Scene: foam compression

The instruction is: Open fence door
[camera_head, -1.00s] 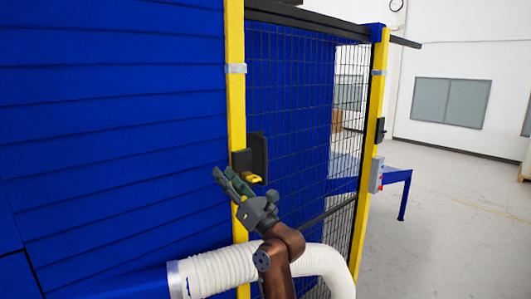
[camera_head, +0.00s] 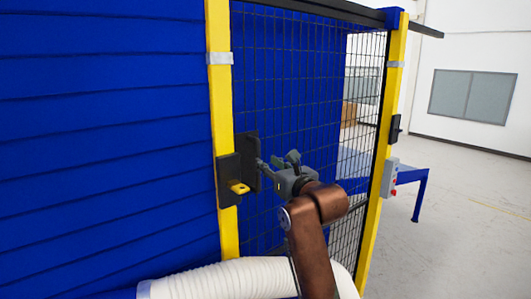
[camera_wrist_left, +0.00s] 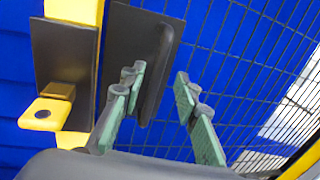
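The fence door (camera_head: 300,90) is dark wire mesh beside a yellow post (camera_head: 220,110). A black door plate with a raised upright handle (camera_head: 251,160) is at its left edge; it also shows in the wrist view (camera_wrist_left: 155,75). A post plate with a yellow latch piece (camera_head: 239,187) is left of it, also in the wrist view (camera_wrist_left: 45,114). My left gripper (camera_head: 277,160) is open and empty, just right of the door plate. In the wrist view its fingers (camera_wrist_left: 158,76) lie either side of the handle; contact cannot be told. My right gripper is out of view.
A blue slatted wall (camera_head: 110,130) fills the left side. A second yellow post (camera_head: 388,110) carries a grey switch box (camera_head: 390,177). A blue table (camera_head: 408,178) stands behind it. Open grey floor (camera_head: 470,225) lies to the right.

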